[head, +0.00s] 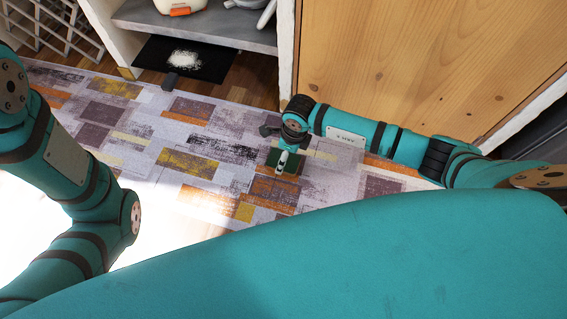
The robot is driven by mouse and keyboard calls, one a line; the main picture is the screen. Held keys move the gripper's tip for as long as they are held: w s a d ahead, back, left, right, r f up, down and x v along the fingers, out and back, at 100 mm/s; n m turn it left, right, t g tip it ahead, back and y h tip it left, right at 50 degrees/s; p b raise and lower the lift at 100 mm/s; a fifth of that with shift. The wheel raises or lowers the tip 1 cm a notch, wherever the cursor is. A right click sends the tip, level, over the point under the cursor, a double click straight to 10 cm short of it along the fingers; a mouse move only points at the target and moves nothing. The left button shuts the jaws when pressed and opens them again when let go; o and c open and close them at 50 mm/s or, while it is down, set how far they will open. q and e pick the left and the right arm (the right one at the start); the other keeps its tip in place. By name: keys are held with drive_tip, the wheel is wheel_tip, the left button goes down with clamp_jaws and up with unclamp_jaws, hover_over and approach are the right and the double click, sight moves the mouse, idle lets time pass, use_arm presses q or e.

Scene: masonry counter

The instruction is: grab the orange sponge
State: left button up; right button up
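I cannot make out the orange sponge for certain. An orange block-like patch (181,12) shows at the front of a white object on the low shelf, cut by the top edge; I cannot tell what it is. My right arm reaches in from the right over the patterned rug, and its end with the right gripper (281,163) points down above the rug. Its fingers are too small and foreshortened to tell open from shut. A dark green patch (290,169) lies beneath it, partly hidden; I cannot tell whether it is an object. My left arm is at the left, its gripper out of view.
The rug (215,120) has orange, yellow and mauve blocks. A black mat (222,66) with white powder (184,59) lies below the grey shelf (205,25). A wooden panel (425,60) stands behind my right arm. A white rack (50,25) is at upper left.

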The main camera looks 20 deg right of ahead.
drive_tip(key=f+b, duration=0.2)
drive_tip(key=f, duration=0.1)
drive_tip(key=f+b, duration=0.1)
drive_tip(key=shift+a+f, duration=0.2)
drive_tip(key=shift+a, duration=0.2)
drive_tip(key=shift+r, duration=0.1)
drive_tip(key=shift+c, duration=0.4)
drive_tip(key=c, duration=0.7)
